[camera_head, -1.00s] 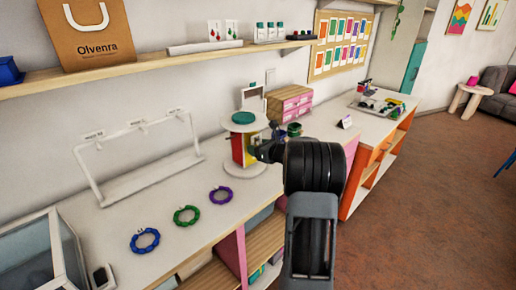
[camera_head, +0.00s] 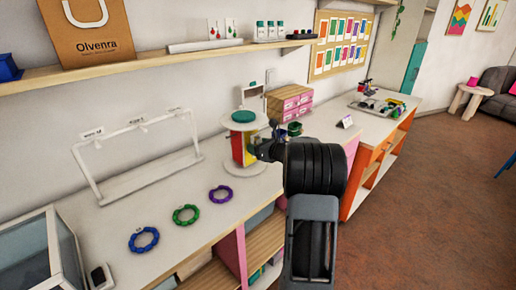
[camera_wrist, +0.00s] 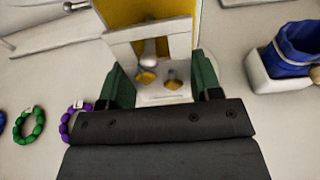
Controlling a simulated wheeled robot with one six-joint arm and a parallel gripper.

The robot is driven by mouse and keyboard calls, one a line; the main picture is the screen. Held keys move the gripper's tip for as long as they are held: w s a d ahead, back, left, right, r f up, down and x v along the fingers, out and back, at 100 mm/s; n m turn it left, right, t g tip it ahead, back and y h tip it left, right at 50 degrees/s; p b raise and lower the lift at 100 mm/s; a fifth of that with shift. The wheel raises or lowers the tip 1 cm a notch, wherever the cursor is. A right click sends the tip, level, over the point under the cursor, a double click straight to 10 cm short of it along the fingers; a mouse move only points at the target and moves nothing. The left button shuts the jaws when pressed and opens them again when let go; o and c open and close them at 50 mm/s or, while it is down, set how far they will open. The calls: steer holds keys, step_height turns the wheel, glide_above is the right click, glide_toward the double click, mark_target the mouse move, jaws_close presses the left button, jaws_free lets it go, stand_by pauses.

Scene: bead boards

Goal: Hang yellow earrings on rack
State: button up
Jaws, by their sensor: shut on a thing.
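The yellow earrings (camera_wrist: 171,78) hang on a white card (camera_wrist: 150,97) in the wrist view, between the green fingers of my gripper (camera_wrist: 160,88). My gripper is shut on this card, in front of a display tower's yellow face (camera_wrist: 150,11). In the head view this round tower (camera_head: 243,118) stands on the counter, with my gripper (camera_head: 256,150) at its right side. The earrings are too small to make out there. The white rack (camera_head: 140,130), a frame with small labelled hooks on its top bar, stands to the left of the tower.
Blue (camera_head: 143,240), green (camera_head: 186,214) and purple (camera_head: 220,194) bead bracelets lie in front of the rack. A shelf (camera_head: 160,66) runs above. A blue pouch in a white holder (camera_wrist: 275,78) stands right of my gripper.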

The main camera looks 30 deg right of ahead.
steer(key=o, duration=1.4)
steer(key=shift+s, duration=0.15)
steer(key=shift+s+d+f+b, duration=0.2)
steer(key=shift+s+b, duration=0.55)
steer(key=shift+s, duration=0.5)
steer(key=shift+s+d+f+b, duration=0.15)
steer(key=shift+s+d+b, duration=0.15)
steer(key=shift+s+b, duration=0.75)
steer(key=shift+s+d+f+b, duration=0.2)
steer(key=shift+s+b, duration=0.25)
steer(key=shift+s, duration=1.05)
